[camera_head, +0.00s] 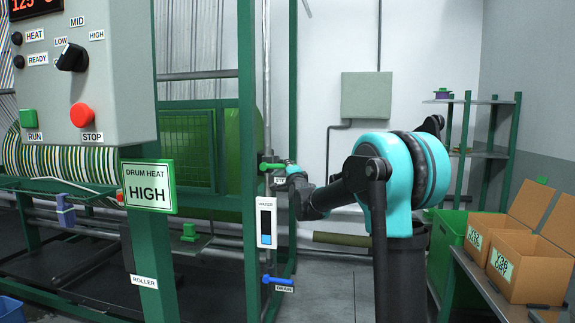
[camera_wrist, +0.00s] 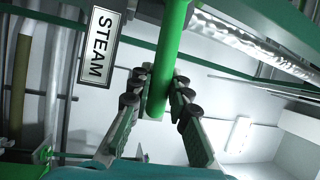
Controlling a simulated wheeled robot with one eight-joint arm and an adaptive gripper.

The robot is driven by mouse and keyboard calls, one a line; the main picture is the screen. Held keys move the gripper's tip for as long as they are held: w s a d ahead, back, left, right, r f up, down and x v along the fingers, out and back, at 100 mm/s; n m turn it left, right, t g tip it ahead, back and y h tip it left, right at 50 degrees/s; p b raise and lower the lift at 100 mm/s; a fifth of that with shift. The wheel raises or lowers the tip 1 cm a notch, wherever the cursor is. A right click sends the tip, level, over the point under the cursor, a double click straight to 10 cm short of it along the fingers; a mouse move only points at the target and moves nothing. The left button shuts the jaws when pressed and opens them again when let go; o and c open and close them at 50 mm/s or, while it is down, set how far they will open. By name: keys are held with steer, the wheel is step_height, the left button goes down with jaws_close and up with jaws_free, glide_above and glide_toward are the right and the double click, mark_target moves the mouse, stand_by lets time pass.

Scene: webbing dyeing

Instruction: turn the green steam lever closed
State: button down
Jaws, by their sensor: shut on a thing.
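The green steam lever (camera_head: 269,166) sticks out to the right from the green post in the head view, above a small label partly hidden by my gripper. In the wrist view the lever (camera_wrist: 172,50) is a smooth green bar coming down from the top between my fingers. My gripper (camera_wrist: 158,98) is shut on the bar near its free end, with finger pads on both sides. In the head view my gripper (camera_head: 290,172) is small at the lever's right end. The STEAM label (camera_wrist: 98,46) is readable left of the bar.
Below the lever hang a white WATER gauge (camera_head: 266,222) and a blue drain lever (camera_head: 278,281). The control box (camera_head: 95,75) and DRUM HEAT HIGH sign (camera_head: 148,187) stand at left. Cardboard boxes (camera_head: 510,262) rest on a table at right.

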steer(key=shift+f+m, duration=0.3)
stand_by(0.4)
steer(key=c, duration=1.4)
jaws_free()
steer(key=shift+s, duration=0.1)
steer(key=v, duration=1.2)
steer(key=shift+f, duration=0.2)
